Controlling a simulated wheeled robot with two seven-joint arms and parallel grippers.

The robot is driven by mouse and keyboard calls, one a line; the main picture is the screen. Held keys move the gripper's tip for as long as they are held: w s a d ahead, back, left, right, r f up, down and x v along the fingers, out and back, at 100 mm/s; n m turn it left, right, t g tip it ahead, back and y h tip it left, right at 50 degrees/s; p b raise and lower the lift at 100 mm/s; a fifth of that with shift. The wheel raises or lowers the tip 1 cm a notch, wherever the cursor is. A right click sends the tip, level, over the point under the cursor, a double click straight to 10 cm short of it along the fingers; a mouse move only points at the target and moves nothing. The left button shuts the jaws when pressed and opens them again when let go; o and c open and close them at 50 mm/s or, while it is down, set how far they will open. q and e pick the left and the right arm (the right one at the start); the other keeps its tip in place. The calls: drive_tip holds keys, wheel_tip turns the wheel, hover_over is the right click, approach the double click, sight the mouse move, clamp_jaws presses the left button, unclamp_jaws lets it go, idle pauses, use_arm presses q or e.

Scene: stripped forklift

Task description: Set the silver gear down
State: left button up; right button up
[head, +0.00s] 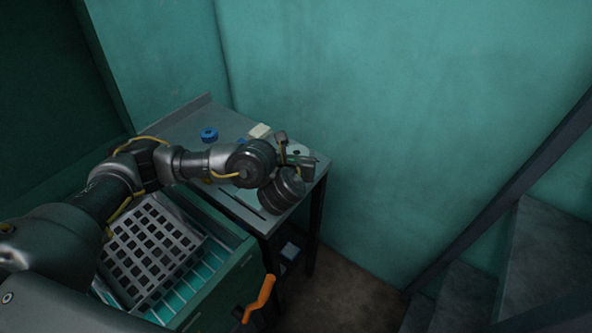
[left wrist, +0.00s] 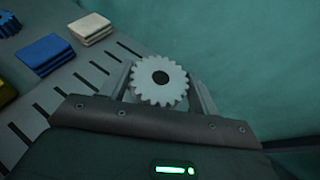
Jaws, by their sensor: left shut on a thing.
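The silver gear (left wrist: 159,81) is a toothed disc with a dark centre hole. In the left wrist view it sits between the two fingers of my left gripper (left wrist: 160,88), which is shut on it. In the head view my left gripper (head: 298,158) is over the right end of the grey metal table (head: 180,128). There the gear is hard to make out. I cannot tell whether the gear touches the tabletop. My right gripper is in neither view.
A blue gear (head: 209,134), a pale block (head: 260,131) and a blue block (left wrist: 46,53) are on the table. A tray with square holes (head: 150,250) and an orange handle (head: 261,297) are nearer. A teal wall (head: 400,100) stands behind.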

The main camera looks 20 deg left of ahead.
use_arm(q)
drive_tip(key=shift+w+f, duration=0.4)
drive_tip(key=shift+w, duration=0.05)
drive_tip(key=shift+f+b, duration=0.15)
drive_tip(key=shift+b, duration=0.15)
drive_tip(key=f, duration=0.1)
drive_tip(key=f+b, duration=0.2)
drive_tip(key=shift+w+f, duration=0.2)
drive_tip(key=shift+w, duration=0.1)
drive_tip(key=shift+a, duration=0.1)
drive_tip(key=shift+s, duration=0.1)
drive_tip(key=o, duration=1.4)
drive_tip(key=shift+f, duration=0.1)
drive_tip(key=shift+o, duration=0.2)
